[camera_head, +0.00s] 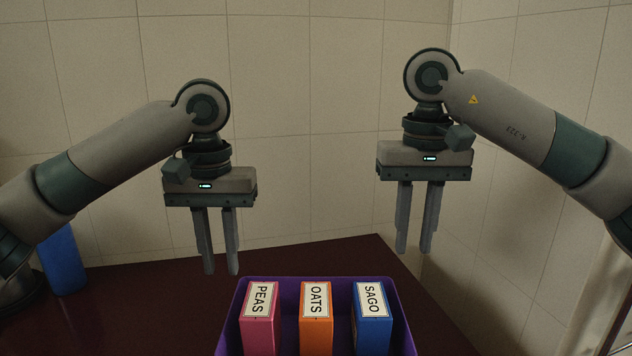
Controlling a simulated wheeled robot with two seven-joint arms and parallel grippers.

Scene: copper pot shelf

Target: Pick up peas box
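The pink peas box (259,335) stands upright at the left inside a purple bin, its white label reading PEAS on top. My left gripper (221,272) points down above and slightly left of the peas box. Its two fingers are apart with a gap between them and nothing in it. My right gripper (415,250) points down above and right of the bin, also with its fingers apart and empty. Neither gripper appears to touch a box. The lower part of the peas box is cut off by the picture's bottom edge.
The purple bin (399,312) also holds an orange oats box (316,335) in the middle and a blue sago box (373,337) at the right, with gaps between. A blue object (63,262) stands at the far left.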

